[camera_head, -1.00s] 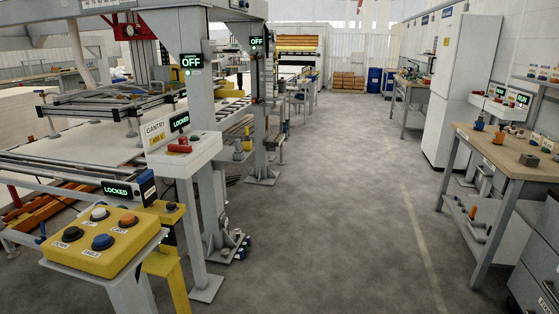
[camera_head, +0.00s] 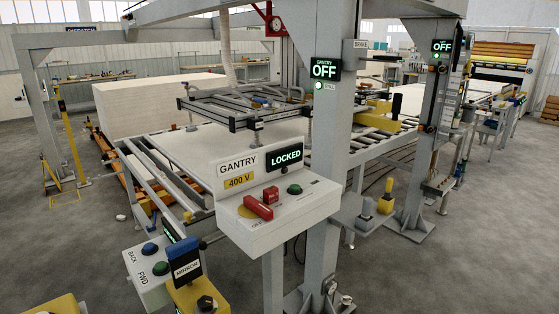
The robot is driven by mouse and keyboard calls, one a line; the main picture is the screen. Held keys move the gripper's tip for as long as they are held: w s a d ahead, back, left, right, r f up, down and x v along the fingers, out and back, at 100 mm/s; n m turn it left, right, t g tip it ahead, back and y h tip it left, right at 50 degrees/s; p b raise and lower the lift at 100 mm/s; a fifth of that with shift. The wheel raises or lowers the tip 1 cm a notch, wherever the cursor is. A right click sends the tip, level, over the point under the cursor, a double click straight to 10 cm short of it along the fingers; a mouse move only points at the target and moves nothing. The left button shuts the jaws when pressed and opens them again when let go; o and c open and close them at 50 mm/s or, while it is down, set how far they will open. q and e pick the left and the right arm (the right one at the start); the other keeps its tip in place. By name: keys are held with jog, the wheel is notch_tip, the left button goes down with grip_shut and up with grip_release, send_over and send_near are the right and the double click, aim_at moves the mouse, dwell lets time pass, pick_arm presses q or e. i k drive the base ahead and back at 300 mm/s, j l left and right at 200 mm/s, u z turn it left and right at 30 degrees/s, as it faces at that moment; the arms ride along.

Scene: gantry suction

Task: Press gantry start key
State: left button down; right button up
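The gantry control box (camera_head: 285,222) is white and stands on a post in the middle of the view. Its upright plate reads "GANTRY" and "400 V", and its display (camera_head: 285,158) reads "LOCKED". On its sloped top are a green round button (camera_head: 294,188), a small red part (camera_head: 270,194) and a red handle (camera_head: 258,207) over a yellow disc. The small lettering there is unreadable, so I cannot tell which control is marked start. Neither of my grippers is in view.
A white box with blue and green buttons (camera_head: 150,272), marked "BACK" and "FWD", stands lower left beside a yellow post (camera_head: 197,298). A suction frame (camera_head: 250,105) hangs over a white sheet behind the gantry box. Open grey floor (camera_head: 470,270) lies at right.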

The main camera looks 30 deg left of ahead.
aim_at(295, 187)
jog(key=i+l+u, duration=0.25)
jog(key=i+u, duration=0.15)
jog(key=i+l+u, duration=0.8)
jog(key=i+l, duration=0.05)
jog(key=l, duration=0.05)
